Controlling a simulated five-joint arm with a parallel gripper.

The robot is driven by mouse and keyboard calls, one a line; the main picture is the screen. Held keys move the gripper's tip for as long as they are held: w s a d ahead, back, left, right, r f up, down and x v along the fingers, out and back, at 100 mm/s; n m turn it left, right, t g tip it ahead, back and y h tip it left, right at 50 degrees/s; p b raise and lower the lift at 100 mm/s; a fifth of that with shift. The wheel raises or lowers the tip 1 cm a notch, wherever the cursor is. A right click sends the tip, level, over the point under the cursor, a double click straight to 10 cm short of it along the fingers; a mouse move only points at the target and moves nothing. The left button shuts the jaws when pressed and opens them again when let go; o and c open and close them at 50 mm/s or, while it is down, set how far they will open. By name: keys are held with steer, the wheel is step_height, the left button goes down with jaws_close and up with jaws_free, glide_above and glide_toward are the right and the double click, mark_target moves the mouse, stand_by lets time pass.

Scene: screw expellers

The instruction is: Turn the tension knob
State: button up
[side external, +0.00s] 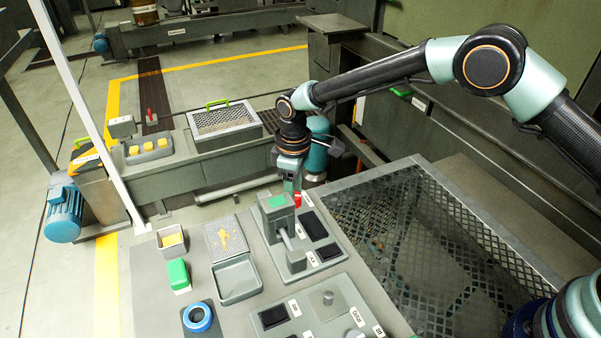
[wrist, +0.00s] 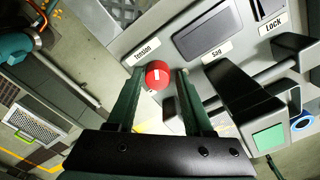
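The red tension knob (wrist: 157,76) sits on the grey panel below the "Tension" label (wrist: 147,52) in the wrist view. A short white mark shows on its face. It also shows as a small red spot in the side external view (side external: 297,199). My gripper (wrist: 161,72) is open, with one green finger on each side of the knob and a gap visible on both sides. In the side external view, my gripper (side external: 291,187) points down at the panel, close beside the knob. Its fingertips are partly hidden there, so I cannot tell their exact height.
A dark display labelled "Sag" (wrist: 207,42) lies right of the knob. A lever block with a green top (side external: 277,202) stands close to my gripper. A mesh-covered bed (side external: 420,240) lies to the right. Small trays (side external: 237,279) and a blue tape roll (side external: 198,318) lie to the left.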

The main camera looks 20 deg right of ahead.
step_height(320, 180, up, 12)
stand_by(0.6)
steer(key=shift+s, duration=0.1)
